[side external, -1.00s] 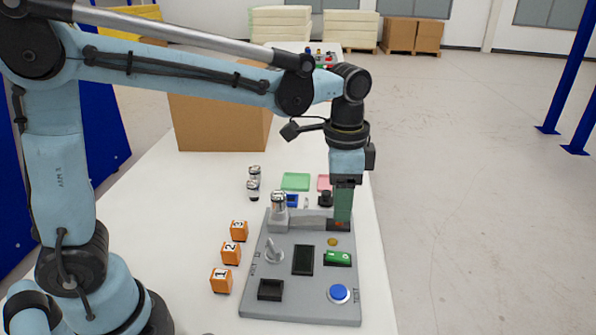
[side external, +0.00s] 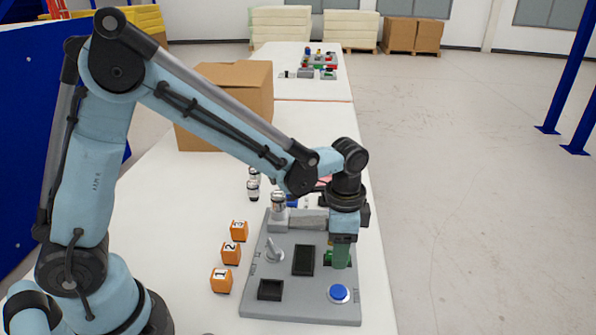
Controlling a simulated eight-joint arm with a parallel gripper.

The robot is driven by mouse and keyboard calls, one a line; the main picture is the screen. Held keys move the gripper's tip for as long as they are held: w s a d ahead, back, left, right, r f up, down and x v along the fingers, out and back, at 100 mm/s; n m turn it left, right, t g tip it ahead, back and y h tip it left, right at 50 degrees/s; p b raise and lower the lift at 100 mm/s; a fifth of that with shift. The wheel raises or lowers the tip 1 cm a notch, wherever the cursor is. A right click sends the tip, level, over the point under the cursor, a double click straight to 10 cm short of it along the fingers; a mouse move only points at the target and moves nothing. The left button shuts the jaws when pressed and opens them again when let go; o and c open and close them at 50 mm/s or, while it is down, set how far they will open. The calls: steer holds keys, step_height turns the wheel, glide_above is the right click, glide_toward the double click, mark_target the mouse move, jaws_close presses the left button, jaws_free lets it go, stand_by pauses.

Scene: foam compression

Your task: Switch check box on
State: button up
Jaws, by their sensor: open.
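The check box (side external: 305,307) is a grey panel lying flat on the white table. It carries a blue round button (side external: 339,294), a grey lever (side external: 272,252), a dark rectangular window (side external: 303,260) and a dark square recess (side external: 270,290). A green switch (side external: 327,258) at the right side of the panel is mostly hidden behind my fingers. My gripper (side external: 342,266) is open, points down and is right at the green switch. I cannot tell whether it touches it.
Orange numbered blocks (side external: 221,280) stand left of the panel. Metallic cylinders (side external: 253,190) stand behind it, with one (side external: 278,201) on its back left corner. A cardboard box (side external: 225,110) is farther back. The table (side external: 185,220) is clear at the left.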

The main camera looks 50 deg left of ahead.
steer(key=shift+f, duration=0.4)
jaws_close()
steer(key=shift+s+a+t+h, duration=0.2)
steer(key=shift+a+t+h, duration=0.05)
steer(key=shift+t+h, duration=0.45)
steer(key=shift+s+t+h, duration=0.1)
steer(key=shift+t+h, duration=0.5)
jaws_free()
steer(key=v, duration=1.2)
